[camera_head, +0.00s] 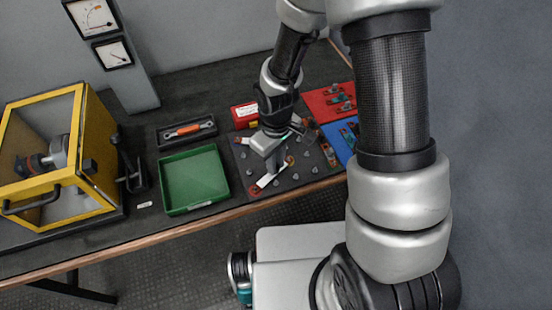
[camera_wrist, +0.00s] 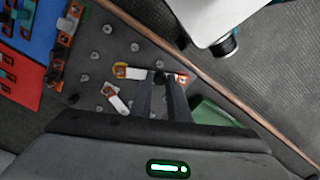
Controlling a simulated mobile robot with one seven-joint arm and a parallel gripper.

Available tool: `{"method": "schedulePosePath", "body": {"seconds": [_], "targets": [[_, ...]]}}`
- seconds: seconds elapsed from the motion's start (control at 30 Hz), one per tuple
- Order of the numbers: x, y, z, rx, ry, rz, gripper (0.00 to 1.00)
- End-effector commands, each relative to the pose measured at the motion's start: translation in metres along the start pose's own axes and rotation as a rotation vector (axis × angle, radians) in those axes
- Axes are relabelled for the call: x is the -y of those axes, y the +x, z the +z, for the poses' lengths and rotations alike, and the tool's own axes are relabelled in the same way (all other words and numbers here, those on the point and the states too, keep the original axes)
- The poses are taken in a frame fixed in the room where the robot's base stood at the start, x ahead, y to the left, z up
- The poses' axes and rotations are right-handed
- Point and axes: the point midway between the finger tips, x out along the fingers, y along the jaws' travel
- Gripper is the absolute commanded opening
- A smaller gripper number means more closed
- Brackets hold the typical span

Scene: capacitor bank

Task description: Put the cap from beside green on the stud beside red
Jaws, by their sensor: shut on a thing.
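My gripper (camera_head: 285,170) is low over the dark board (camera_head: 305,178) of studs. In the wrist view its two fingers (camera_wrist: 163,84) are close together around a small dark piece (camera_wrist: 160,77), which I take to be the cap; the fingers hide most of it. A white strip (camera_wrist: 134,73) lies at the fingertips, with a yellow-orange mark at one end and a red mark (camera_wrist: 181,78) at the other. A second, shorter white piece (camera_wrist: 119,104) with a brown end lies beside it. Bare grey studs (camera_wrist: 82,77) stand around. I cannot make out a green mark on the board.
A green tray (camera_head: 192,203) stands left of the board. A red mat (camera_head: 322,103) and a blue mat (camera_head: 338,146) with small parts lie to the right. A yellow-framed case (camera_head: 92,165) stands far left. The table's front edge (camera_head: 150,228) is close to the board.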

Motion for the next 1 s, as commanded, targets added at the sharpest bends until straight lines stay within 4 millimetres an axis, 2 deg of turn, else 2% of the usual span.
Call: {"method": "schedulePosePath", "body": {"seconds": [0.6,1.0], "targets": [[0.0,0.042,0.0,0.0,-0.001,0.0,0.0],[0.0,0.043,0.0,0.0,0.0,0.0,0.0]]}}
